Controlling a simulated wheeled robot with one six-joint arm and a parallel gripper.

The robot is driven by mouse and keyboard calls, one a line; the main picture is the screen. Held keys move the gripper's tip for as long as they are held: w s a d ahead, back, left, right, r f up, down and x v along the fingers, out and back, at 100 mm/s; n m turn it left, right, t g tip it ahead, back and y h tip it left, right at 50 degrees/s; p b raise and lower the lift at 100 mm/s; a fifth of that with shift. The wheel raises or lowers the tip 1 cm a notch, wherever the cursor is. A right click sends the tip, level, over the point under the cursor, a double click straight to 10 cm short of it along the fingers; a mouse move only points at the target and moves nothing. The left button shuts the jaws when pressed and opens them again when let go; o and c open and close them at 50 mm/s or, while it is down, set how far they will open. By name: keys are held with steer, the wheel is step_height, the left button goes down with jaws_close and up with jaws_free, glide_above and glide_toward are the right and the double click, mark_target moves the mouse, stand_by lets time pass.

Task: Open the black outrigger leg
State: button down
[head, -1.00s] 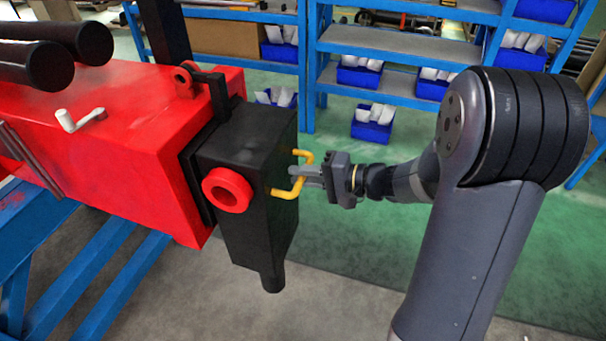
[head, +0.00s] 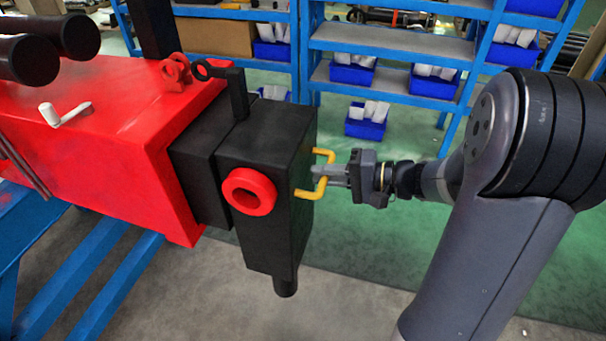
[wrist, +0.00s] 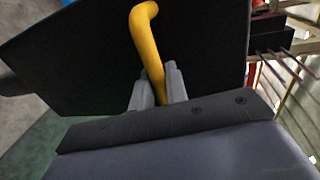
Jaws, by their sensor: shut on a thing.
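The black outrigger leg (head: 267,230) is a boxy upright block at the end of the red beam (head: 120,160), with a red ring on its front face. A black section (head: 197,165) of it shows between the block and the red beam, so the leg stands partly out. A yellow handle (head: 318,194) sits on its right side. My gripper (head: 330,172) is shut on this handle. In the wrist view the yellow handle (wrist: 146,45) passes between the two grey fingers (wrist: 160,88), against the black face of the leg.
A blue stand (head: 85,290) carries the red beam at the left. Blue shelves (head: 390,45) with blue bins stand at the back. A small white crank (head: 65,113) sits on the beam. The floor (head: 340,310) below the leg is clear.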

steer(key=v, duration=0.2)
steer(key=shift+s+d+f, duration=0.15)
steer(key=shift+d+f, duration=0.1)
steer(key=shift+d, duration=0.1)
steer(key=c, duration=1.5)
jaws_free()
steer(key=shift+d, duration=0.1)
steer(key=b+v, duration=0.1)
steer(key=v, duration=0.9)
steer(key=shift+d+b, duration=0.25)
steer(key=shift+b, duration=0.1)
steer(key=shift+s+r, duration=0.1)
